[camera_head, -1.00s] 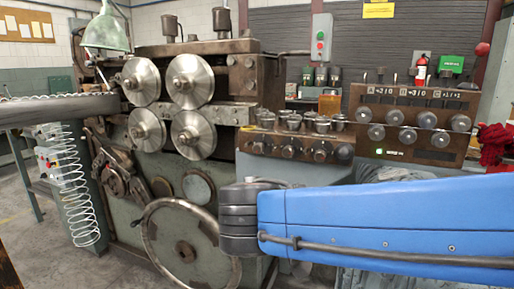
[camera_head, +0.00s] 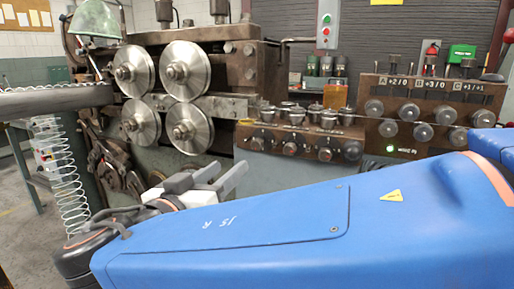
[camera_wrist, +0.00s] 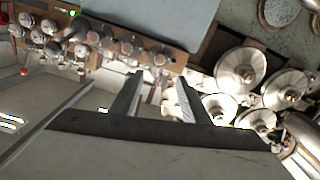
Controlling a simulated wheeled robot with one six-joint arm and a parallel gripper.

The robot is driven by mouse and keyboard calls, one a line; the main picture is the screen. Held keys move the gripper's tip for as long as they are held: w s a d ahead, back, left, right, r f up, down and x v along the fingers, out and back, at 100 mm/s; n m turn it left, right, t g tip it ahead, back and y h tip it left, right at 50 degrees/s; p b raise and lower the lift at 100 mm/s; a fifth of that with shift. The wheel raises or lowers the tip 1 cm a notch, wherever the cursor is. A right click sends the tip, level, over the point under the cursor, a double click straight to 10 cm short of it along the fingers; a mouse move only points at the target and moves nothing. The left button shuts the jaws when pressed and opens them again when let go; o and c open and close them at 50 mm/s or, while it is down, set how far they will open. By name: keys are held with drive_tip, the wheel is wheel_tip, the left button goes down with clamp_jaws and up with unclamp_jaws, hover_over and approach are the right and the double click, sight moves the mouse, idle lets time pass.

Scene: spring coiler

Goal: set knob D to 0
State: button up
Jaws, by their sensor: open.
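The brown control panel (camera_head: 440,98) at the right carries labels that look like A, B and C above two rows of round metal knobs. I cannot make out a D label, so I cannot tell which knob is knob D; one lower-row knob (camera_head: 423,131) shows left of centre there. My gripper (camera_head: 226,173) is open and empty, in front of the machine, left of and lower than the panel and apart from it. In the wrist view my gripper's two fingers (camera_wrist: 160,82) are spread, with knobs in the upper left beyond them.
A lower brown box (camera_head: 285,140) with several knobs and metal caps stands left of the panel. Large metal rollers (camera_head: 183,70) are on the machine at centre left. A wire coil (camera_head: 68,180) hangs at the far left. My blue arm fills the lower foreground.

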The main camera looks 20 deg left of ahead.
sight(256, 146)
drive_tip(key=w, duration=0.9)
drive_tip(key=w+d, duration=0.1)
drive_tip(key=w, duration=0.4)
drive_tip(key=shift+w+d, duration=0.1)
drive_tip(key=shift+w, duration=0.1)
drive_tip(key=c, duration=1.1)
